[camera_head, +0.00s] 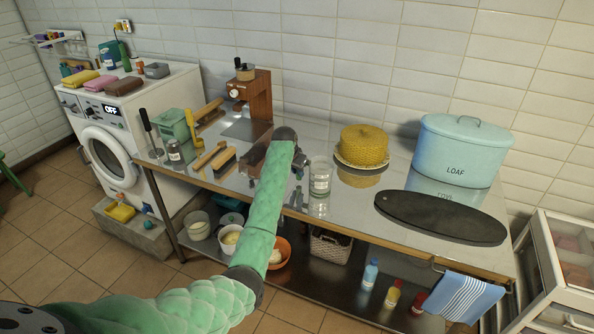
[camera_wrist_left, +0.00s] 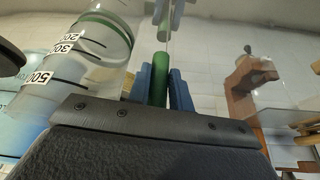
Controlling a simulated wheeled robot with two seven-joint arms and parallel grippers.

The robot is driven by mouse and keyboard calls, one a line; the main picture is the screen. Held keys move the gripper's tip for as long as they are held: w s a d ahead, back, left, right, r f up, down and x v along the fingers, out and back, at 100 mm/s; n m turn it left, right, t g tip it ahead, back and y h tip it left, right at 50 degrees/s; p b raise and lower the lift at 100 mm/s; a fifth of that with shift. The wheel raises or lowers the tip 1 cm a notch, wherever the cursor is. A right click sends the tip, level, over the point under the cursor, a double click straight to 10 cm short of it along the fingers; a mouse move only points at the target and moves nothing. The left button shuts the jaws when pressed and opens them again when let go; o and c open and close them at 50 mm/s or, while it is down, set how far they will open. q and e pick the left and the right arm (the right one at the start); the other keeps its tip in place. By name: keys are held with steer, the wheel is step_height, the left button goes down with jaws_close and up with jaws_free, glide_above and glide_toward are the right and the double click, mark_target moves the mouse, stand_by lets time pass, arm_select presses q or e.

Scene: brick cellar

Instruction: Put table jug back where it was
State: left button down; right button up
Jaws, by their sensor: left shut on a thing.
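The table jug (camera_head: 320,180) is a clear, upright vessel with a pale label, at the middle of the steel table. In the left wrist view, it (camera_wrist_left: 85,60) shows large black volume marks and a green band. My left gripper (camera_head: 298,168) is just left of the jug. In the left wrist view, its blue fingers (camera_wrist_left: 158,88) are shut on a green upright bar beside the jug, which looks like its handle. I cannot tell whether the jug's base touches the table. My right gripper is not in view.
Right of the jug are a yellow cake (camera_head: 363,145) on a plate, a dark oval board (camera_head: 440,218) and a blue loaf tin (camera_head: 462,150). Left are brushes (camera_head: 223,160), a coffee machine (camera_head: 252,95) and a green tin (camera_head: 174,125). Bare steel lies in front of the cake.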

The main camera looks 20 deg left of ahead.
arm_select(q)
steer(key=shift+f, duration=0.1)
steer(key=c, duration=1.3)
jaws_free()
steer(key=shift+o, duration=0.2)
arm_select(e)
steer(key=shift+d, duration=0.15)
arm_select(q)
steer(key=shift+r, duration=0.35)
steer(key=b+v, duration=0.3)
steer(key=v, duration=0.8)
steer(key=shift+s+r+b, duration=0.2)
steer(key=shift+r+b, duration=0.05)
steer(key=shift+b, duration=0.05)
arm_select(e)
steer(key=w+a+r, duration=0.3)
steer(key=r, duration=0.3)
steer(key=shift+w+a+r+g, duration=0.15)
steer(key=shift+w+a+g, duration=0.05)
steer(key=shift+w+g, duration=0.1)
